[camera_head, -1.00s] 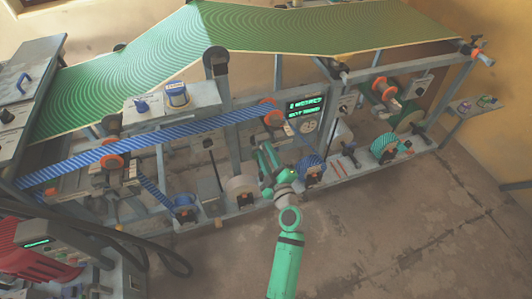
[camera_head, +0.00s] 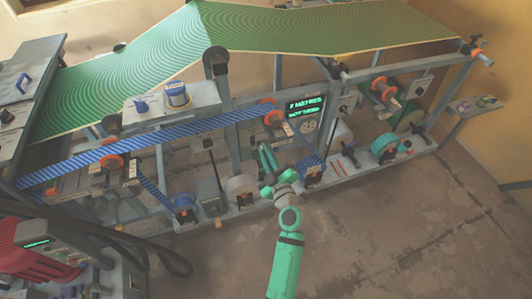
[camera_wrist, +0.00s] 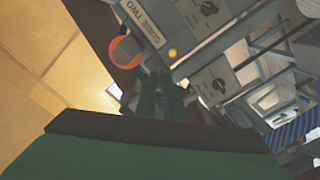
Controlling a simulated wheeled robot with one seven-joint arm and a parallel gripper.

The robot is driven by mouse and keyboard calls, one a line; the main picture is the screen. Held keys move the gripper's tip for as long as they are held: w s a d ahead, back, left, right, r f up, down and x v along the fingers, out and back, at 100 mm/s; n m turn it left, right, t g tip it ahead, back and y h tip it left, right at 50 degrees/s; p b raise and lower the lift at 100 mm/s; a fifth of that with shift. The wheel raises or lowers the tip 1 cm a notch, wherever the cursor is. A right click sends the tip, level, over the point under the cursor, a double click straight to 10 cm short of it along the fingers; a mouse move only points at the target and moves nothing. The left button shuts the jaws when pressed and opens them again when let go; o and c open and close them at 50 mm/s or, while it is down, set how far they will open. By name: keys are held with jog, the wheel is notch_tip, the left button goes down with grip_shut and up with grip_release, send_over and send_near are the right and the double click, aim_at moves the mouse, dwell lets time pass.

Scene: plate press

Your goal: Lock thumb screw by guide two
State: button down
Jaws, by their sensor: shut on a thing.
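The guide two label plate (camera_wrist: 142,24) is at the top of the wrist view, with an orange ring (camera_wrist: 125,52) below it and a small yellow knob (camera_wrist: 172,52) to the right. My gripper (camera_wrist: 160,80) is shut just below these, its green fingers close together. The thumb screw is hidden between or behind the fingertips, so its turn cannot be read. In the head view my gripper (camera_head: 263,148) reaches up to the lower frame, below the orange-ringed roller (camera_head: 273,117).
A display panel (camera_head: 305,106) with green text stands right of my gripper. A grey-white roll (camera_head: 240,188) and a blue-striped roll (camera_head: 311,169) sit on the low rail on either side. The green web (camera_head: 300,28) runs above. The floor in front is clear.

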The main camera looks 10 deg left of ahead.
jog(key=m, duration=2.6)
jog(key=shift+w+d+f, duration=0.1)
jog(key=shift+w+d, duration=0.1)
jog(key=shift+d, duration=0.15)
jog(key=shift+m, duration=0.4)
jog(key=c, duration=1.9)
grip_release()
jog(key=shift+o, duration=0.2)
